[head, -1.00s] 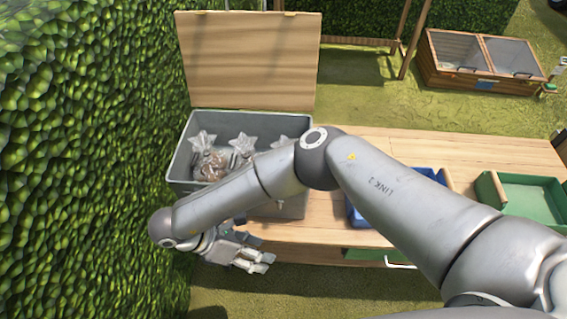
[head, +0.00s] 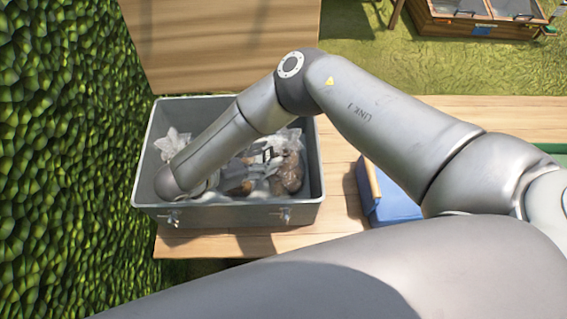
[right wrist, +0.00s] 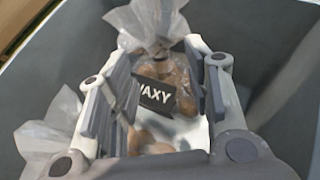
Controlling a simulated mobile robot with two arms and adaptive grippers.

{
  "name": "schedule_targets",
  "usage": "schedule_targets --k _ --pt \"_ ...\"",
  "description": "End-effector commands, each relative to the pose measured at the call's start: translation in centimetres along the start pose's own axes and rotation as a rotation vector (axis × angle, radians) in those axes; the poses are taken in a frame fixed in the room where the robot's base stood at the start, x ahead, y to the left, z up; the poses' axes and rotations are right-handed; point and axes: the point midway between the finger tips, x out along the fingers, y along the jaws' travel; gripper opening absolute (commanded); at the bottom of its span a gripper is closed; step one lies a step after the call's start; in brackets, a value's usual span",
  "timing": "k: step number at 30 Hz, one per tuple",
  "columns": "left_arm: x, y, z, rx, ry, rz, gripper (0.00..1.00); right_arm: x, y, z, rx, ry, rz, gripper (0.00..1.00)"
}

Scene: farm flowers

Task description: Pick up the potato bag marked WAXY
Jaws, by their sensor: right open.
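The potato bag marked WAXY (right wrist: 158,97) shows in the right wrist view as a clear bag of brown potatoes with a gathered top and a dark label; the label's first letter is partly hidden. My right gripper (right wrist: 160,72) is open, with one finger on each side of this bag. My forearm and gripper hide much of the crate's inside. My left gripper is not in view.
Another clear bag (head: 172,143) stands at the crate's left; a bag's plastic (right wrist: 50,130) also shows left of my fingers. The crate stands on a wooden table (head: 335,165), with a blue container (head: 395,205) to its right. A leafy hedge (head: 60,180) is at the left.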

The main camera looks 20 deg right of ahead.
Motion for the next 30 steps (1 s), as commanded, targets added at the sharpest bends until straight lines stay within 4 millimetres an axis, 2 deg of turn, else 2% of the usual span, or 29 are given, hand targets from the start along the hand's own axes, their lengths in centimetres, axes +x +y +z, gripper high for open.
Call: schedule_targets --k 3,7,11,19,28,30 --pt "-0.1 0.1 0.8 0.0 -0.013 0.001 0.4 1.8 -0.1 0.0 -0.002 0.002 -0.004 0.46" --pt "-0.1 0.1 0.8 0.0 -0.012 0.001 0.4 2.7 0.0 0.0 -0.001 0.002 -0.002 0.46" --pt "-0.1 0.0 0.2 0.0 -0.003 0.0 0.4 3.9 0.0 0.1 -0.002 0.002 -0.004 0.46" --pt "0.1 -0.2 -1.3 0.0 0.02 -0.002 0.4 7.5 0.2 0.0 -0.002 0.002 -0.004 0.46" --pt "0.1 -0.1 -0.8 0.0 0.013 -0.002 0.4 7.9 0.3 0.1 -0.001 0.001 0.0 0.46" --pt "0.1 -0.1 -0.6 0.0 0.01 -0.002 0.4 7.9 0.3 0.1 -0.001 0.001 0.0 0.37"
